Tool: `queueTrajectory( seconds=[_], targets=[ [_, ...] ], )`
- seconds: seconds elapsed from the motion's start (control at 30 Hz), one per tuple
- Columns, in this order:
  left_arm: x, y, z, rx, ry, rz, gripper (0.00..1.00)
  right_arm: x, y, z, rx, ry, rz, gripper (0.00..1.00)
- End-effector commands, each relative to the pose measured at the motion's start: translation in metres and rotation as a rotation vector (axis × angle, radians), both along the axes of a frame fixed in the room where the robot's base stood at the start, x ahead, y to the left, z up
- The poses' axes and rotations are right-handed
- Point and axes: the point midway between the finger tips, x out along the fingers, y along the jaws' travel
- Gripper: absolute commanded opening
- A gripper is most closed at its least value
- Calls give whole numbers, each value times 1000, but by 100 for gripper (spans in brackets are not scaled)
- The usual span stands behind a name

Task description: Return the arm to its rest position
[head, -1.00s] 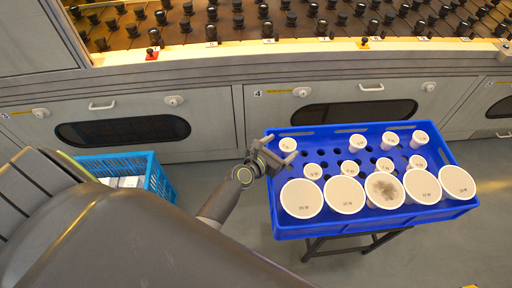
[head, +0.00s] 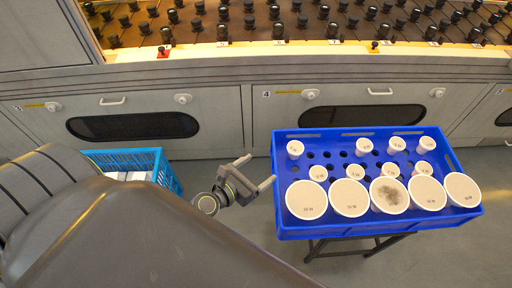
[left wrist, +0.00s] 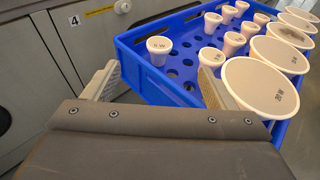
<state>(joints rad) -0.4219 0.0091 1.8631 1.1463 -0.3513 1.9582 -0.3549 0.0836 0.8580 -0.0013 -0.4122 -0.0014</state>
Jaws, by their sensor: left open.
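My left gripper (head: 258,172) is open and empty, just left of the blue tray (head: 460,216) and apart from it in the head view. Its two fingers also show in the left wrist view (left wrist: 155,85), with nothing between them but the view of the tray behind. My left arm comes in from the lower left of the head view. My right gripper is in neither current view.
The blue tray stands on a dark-legged stand and holds several small white bulbs (head: 364,146) and several large ones (head: 306,200). One large bulb has a dark speckled face (head: 389,195). A light blue crate (head: 168,178) stands left. Grey cabinets (head: 215,115) run behind.

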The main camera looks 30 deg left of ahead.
Motion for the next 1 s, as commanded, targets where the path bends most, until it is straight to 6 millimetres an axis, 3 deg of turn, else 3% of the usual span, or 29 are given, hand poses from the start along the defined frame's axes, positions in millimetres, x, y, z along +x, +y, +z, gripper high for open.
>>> queueTrajectory(
  seconds=[0.4, 0.53, 0.67, 0.77, 1.0],
  targets=[
    [0, 0, 0, 2, 1, -1, 79, 0, 0, 0, 0, 0, 0, 78],
    [-2, 2, -12, 78, 23, -16, 79, -1, 0, 4, 0, -1, 0, 78],
    [-14, 8, -52, 332, 96, -88, 79, -3, 1, 14, 1, -2, 0, 78],
    [-35, 16, -96, 615, 175, -210, 79, -6, 1, 24, 2, -2, 1, 78],
    [-109, 38, -187, 1255, 312, -683, 79, -14, 2, 45, 4, -3, 3, 78]
  ],
)
